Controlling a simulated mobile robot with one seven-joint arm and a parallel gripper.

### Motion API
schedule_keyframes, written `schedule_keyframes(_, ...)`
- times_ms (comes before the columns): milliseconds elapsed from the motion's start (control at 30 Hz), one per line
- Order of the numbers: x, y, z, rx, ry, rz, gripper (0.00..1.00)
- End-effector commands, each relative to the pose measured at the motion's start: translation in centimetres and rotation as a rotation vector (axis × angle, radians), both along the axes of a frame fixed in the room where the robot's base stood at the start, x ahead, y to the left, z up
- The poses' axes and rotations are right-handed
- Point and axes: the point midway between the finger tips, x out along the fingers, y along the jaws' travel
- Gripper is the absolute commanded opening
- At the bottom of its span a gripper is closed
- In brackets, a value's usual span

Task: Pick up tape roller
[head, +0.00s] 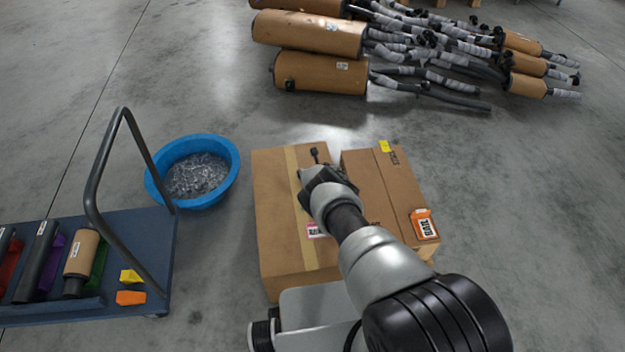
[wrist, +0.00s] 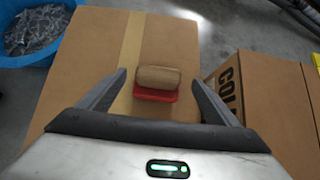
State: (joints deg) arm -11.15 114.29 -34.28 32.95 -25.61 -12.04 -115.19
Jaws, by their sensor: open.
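The tape roller, a brown roll on a red base (wrist: 157,82), sits on top of the left cardboard box (wrist: 80,75), beside its tape strip, in the wrist view. In the head view I cannot make it out; my arm covers that part of the box. My gripper (wrist: 159,80) is open and empty. Its two dark fingers point toward the roller, one to its left and one to its right in the wrist view, with gaps on both sides. In the head view my gripper (head: 312,174) is over the far half of the left box (head: 275,215).
A second cardboard box (head: 365,165) stands close on the right, with an orange labelled item (head: 424,224) on it. A blue tub (head: 222,187) is at the left. A blue cart (head: 150,235) stands far left. Mufflers (head: 310,32) lie at the back. The right floor is clear.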

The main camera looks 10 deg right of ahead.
Motion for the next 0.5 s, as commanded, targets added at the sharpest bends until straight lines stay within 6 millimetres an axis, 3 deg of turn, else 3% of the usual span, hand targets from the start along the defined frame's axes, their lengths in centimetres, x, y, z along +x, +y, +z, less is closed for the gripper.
schedule_keyframes(33,0.5,0.0,-1.1,0.004,-0.004,-0.004,0.84)
schedule_keyframes(233,2.1,0.1,-2.9,0.004,-0.003,-0.006,0.84)
schedule_keyframes(500,3.2,0.2,-3.2,0.001,-0.003,-0.003,0.84)
